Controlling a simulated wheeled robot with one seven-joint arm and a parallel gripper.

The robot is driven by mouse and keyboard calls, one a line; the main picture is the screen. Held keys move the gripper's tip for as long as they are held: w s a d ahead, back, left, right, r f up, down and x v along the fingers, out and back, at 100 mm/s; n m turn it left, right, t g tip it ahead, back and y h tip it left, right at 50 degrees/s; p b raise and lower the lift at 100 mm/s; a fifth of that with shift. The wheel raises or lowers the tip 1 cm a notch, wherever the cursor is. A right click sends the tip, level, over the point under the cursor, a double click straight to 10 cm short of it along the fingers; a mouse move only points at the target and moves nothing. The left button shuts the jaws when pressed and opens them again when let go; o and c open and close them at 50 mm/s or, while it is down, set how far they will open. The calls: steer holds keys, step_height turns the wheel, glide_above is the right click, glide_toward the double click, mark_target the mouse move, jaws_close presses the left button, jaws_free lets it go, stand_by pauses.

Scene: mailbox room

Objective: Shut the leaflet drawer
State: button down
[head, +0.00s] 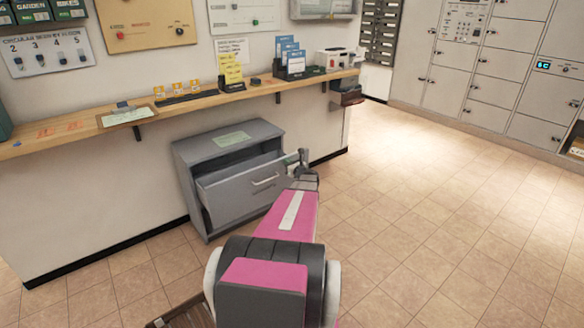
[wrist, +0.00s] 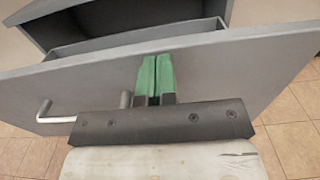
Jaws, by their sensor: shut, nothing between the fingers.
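The leaflet drawer (head: 243,187) is a grey drawer in a low grey cabinet (head: 227,136) against the counter front. It stands pulled out, with a gap showing behind its front panel. In the wrist view, the drawer front (wrist: 225,75) fills the middle, with its bar handle (wrist: 45,112) at the left. My gripper (wrist: 155,60) is shut and empty, its green fingertips together at the drawer front, right of the handle. Whether they touch the panel, I cannot tell. In the head view, my gripper (head: 298,158) is at the right end of the drawer front, partly hidden by my arm.
A wooden counter shelf (head: 190,105) with leaflet holders runs above the cabinet. Grey lockers (head: 490,75) line the far right wall. The tiled floor (head: 440,190) to the right is clear. A slatted wooden thing (head: 185,313) shows at the bottom edge.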

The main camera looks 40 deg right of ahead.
steer(key=shift+w, duration=0.35)
steer(key=w, duration=1.8)
steer(key=shift+d, duration=0.3)
steer(key=shift+s, duration=0.1)
